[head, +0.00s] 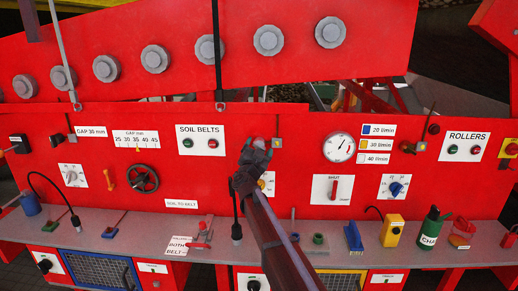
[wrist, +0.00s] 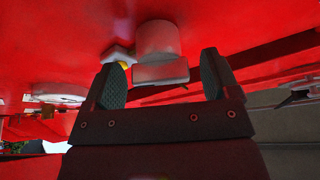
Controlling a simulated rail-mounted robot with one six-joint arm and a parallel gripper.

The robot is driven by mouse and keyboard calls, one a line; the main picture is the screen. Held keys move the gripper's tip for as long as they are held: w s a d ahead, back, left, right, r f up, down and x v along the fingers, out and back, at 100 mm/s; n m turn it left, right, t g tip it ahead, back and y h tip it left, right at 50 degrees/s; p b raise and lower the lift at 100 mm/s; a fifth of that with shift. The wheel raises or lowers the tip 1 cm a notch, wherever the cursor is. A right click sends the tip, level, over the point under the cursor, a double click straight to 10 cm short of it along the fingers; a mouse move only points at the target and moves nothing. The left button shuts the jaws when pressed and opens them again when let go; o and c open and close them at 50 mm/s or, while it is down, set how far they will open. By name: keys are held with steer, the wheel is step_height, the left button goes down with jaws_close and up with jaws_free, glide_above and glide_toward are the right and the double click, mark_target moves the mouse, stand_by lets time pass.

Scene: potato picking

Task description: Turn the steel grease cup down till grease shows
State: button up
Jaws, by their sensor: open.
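My gripper (head: 256,150) is raised in front of the red panel, above the shelf, near the middle of the head view. In the wrist view my gripper (wrist: 165,66) is open, one dark ridged finger on each side. Beyond and between the fingers is a pale grey round cup (wrist: 157,38), which looks like the steel grease cup, on the red panel. A flat grey block (wrist: 160,74) sits just below it in the picture. I cannot tell whether the fingers touch either. My gripper and arm mostly hide this spot in the head view. No grease is discernible.
A small yellow part (wrist: 123,65) shows beside the left finger. On the panel are a round gauge (head: 339,147) to the right and a black handwheel (head: 142,179) to the left. Below, the grey shelf (head: 270,228) holds a green can (head: 429,229) and a yellow box (head: 392,231).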

steer(key=b+v, duration=0.3)
steer(key=v, duration=0.7)
